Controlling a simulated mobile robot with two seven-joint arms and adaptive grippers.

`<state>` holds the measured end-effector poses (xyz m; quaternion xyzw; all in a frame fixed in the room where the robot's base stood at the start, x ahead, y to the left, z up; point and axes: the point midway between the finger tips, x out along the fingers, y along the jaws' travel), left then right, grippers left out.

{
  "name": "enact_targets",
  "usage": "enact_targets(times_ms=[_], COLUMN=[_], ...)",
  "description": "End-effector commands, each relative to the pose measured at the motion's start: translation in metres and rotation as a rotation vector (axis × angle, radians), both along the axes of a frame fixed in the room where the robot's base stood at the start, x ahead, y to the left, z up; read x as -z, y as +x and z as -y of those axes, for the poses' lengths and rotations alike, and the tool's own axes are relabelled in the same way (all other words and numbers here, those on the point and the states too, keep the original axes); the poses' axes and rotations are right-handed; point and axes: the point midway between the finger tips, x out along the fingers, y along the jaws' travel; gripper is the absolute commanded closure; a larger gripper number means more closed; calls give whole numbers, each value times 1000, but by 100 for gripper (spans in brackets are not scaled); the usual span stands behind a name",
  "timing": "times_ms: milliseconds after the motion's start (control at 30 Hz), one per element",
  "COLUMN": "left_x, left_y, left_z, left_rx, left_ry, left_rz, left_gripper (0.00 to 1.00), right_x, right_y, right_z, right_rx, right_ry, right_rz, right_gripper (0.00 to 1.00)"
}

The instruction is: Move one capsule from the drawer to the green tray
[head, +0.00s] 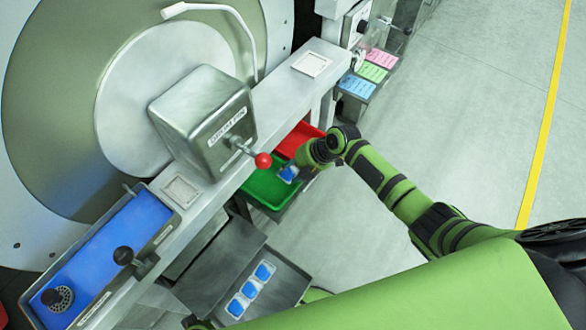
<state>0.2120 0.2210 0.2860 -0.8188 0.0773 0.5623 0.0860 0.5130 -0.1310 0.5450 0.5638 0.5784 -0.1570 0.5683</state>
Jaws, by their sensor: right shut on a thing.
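My right gripper (298,165) is shut on a blue-and-white capsule (288,173). It holds the capsule over the right part of the green tray (262,190), beside the red tray. I cannot tell whether the capsule touches the tray floor. The open grey drawer (290,284) at the lower middle holds three more blue-and-white capsules (250,289) in a slanting row. My left gripper does not show.
A red tray (298,139) adjoins the green one. A steel box with a red-knobbed lever (263,160) stands just left of my right gripper. The floor at right is clear.

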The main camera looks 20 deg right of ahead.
Motion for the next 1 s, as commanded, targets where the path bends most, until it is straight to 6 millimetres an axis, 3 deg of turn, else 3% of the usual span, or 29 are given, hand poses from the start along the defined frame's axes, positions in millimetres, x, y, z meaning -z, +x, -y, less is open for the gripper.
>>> enact_targets(times_ms=[167,267,667,867,1000], left_x=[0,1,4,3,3], left_y=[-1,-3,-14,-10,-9], left_z=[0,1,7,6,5], left_rx=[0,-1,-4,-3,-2], left_ry=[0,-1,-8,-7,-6], left_rz=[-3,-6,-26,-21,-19], left_gripper=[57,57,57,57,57], right_x=[0,0,-2,-21,-46], right_y=[0,0,0,-7,-15], right_z=[0,0,2,13,27], right_rx=[0,0,0,0,-1], right_ry=[0,0,-1,-3,-4], right_rz=[0,0,0,2,4], right_gripper=[60,26,26,26,26])
